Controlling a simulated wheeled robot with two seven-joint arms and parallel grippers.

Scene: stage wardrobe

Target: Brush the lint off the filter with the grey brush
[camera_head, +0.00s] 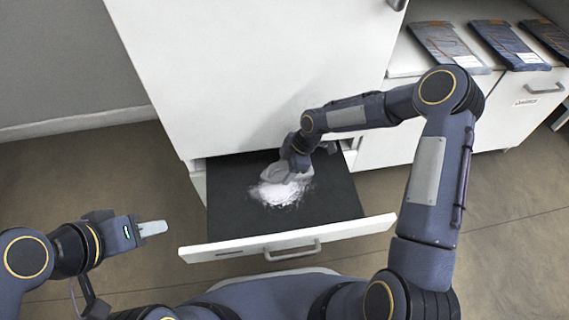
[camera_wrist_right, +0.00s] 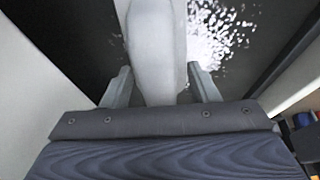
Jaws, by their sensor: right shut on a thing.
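The filter (camera_head: 335,195) is a dark flat panel in an open white drawer. White lint (camera_head: 280,191) lies in a patch near its middle, and it also shows in the right wrist view (camera_wrist_right: 208,45). My right gripper (camera_head: 297,160) is over the far part of the filter, shut on the light grey brush (camera_wrist_right: 157,45), which sits between its two fingers. In the head view the brush (camera_head: 268,175) is partly hidden by the gripper and is at the lint's far edge. My left gripper (camera_head: 152,228) is off to the left of the drawer, away from the filter; its finger gap is not clear.
The drawer front (camera_head: 300,236) with its handle sticks out toward me below a tall white cabinet (camera_head: 250,70). Folded jeans (camera_head: 447,46) lie on a lower white cabinet at the right. The floor left of the drawer is clear.

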